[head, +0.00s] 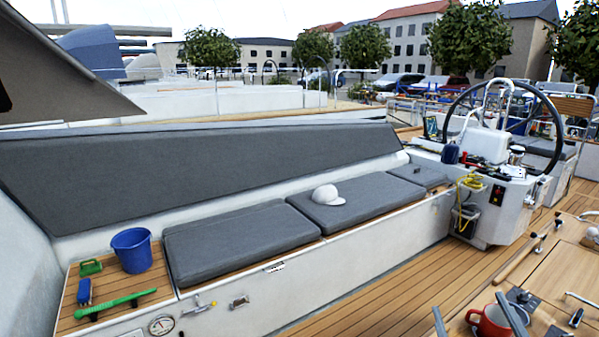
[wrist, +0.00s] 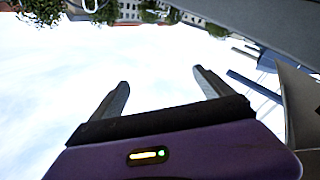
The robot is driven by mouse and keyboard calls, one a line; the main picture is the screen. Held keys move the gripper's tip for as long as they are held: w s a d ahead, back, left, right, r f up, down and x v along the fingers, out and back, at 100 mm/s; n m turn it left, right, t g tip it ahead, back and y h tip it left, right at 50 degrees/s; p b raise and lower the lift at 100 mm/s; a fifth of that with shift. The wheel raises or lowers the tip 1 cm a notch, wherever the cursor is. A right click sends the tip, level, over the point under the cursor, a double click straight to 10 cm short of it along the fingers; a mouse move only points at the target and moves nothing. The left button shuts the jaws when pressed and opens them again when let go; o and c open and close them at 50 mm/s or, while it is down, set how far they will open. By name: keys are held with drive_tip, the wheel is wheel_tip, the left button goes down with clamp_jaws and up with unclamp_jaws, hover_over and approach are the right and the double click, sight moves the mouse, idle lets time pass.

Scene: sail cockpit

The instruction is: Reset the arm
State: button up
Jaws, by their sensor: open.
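My gripper (wrist: 160,76) is open in the wrist view, its two dark fingers spread wide with only bright sky and far-off scenery between them. It holds nothing. In the head view, two grey finger tips (head: 468,301) rise from the bottom edge at the right, pointing up; the rest of the gripper and arm is out of the frame. A red mug (head: 485,321) shows between and behind these tips, partly covered by the right one. I cannot tell how far the mug is from the fingers.
A wooden table (head: 535,265) with small items stands at the lower right. The left bench end holds a blue bucket (head: 132,252), green brush (head: 115,304) and blue item (head: 84,291). A white cap (head: 328,195) lies on the cushions. The steering wheel (head: 505,85) stands beyond. The deck (head: 400,280) is clear.

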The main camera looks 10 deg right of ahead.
drive_tip(key=s+a+f+g+y+b, duration=0.1)
drive_tip(key=s+a+f, duration=0.4)
drive_tip(key=s, duration=0.5)
drive_tip(key=s+a+f+g+y+b, duration=0.1)
drive_tip(key=s+a+f+y, duration=0.2)
drive_tip(key=s, duration=0.7)
drive_tip(key=s+a+f+m+g+y+b, duration=0.1)
drive_tip(key=s+a+f+g+y+b, duration=0.1)
drive_tip(key=s+a+f, duration=0.5)
drive_tip(key=s+a, duration=0.3)
drive_tip(key=shift+s+a+y, duration=0.25)
drive_tip(key=shift+s+y, duration=0.05)
drive_tip(key=shift+s, duration=0.1)
